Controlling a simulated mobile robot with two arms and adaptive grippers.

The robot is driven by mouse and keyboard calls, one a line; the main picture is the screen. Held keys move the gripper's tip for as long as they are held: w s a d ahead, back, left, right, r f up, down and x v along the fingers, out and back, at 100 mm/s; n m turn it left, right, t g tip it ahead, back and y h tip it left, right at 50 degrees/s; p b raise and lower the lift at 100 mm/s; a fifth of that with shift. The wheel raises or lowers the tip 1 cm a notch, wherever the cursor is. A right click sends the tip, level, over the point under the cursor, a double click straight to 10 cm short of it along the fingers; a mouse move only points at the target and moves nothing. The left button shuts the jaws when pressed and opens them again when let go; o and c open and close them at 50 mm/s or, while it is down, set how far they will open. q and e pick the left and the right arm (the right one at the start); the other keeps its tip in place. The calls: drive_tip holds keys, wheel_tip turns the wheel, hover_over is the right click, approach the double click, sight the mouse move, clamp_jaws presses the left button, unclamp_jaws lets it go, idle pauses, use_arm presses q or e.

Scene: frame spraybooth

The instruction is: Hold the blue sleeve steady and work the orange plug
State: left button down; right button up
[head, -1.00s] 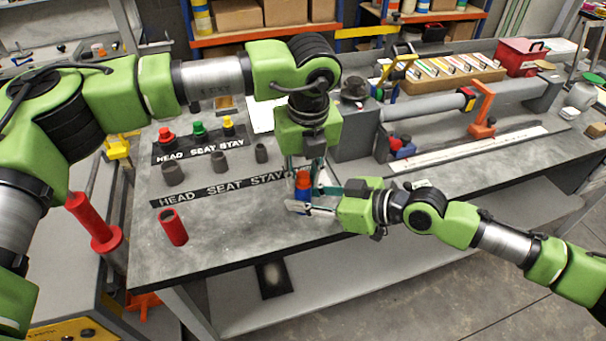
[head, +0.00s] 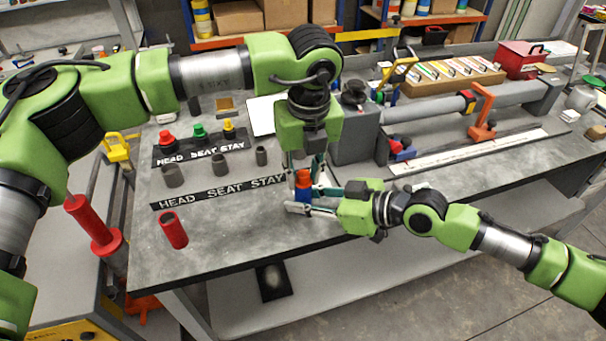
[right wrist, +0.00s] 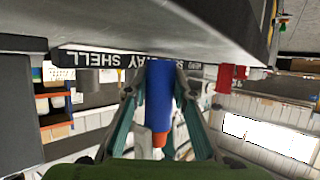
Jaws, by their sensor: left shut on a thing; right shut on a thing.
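The blue sleeve (head: 303,195) stands upright near the front edge of the bench, and the orange plug (head: 303,178) is at its top end. My left gripper (head: 303,173) reaches down from above and is shut on the orange plug. My right gripper (head: 305,201) comes in from the right, low over the bench, and is shut on the blue sleeve. In the right wrist view, which is upside down, the sleeve (right wrist: 159,95) lies between the fingers and the plug (right wrist: 159,139) shows at its lower end. How deep the plug sits is hidden.
A red cylinder (head: 172,230) stands on the bench at the left. Grey sleeves (head: 220,165) stand behind a label strip (head: 170,201), with red, green and yellow pieces on another strip behind. A grey block (head: 357,140) is right of my left gripper.

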sight(306, 187)
use_arm(q)
drive_tip(key=shift+w+r, duration=0.1)
drive_tip(key=shift+r, duration=0.4)
drive_tip(key=c, duration=1.7)
unclamp_jaws()
drive_tip(key=shift+o, duration=0.4)
drive_tip(key=shift+f, duration=0.15)
wheel_tip(306, 187, up, 12)
drive_tip(key=s, duration=0.2)
drive_tip(key=f, duration=0.4)
drive_tip(key=w+f, duration=0.1)
drive_tip(key=f, duration=0.8)
drive_tip(key=shift+w+f, duration=0.1)
drive_tip(key=shift+w, duration=0.3)
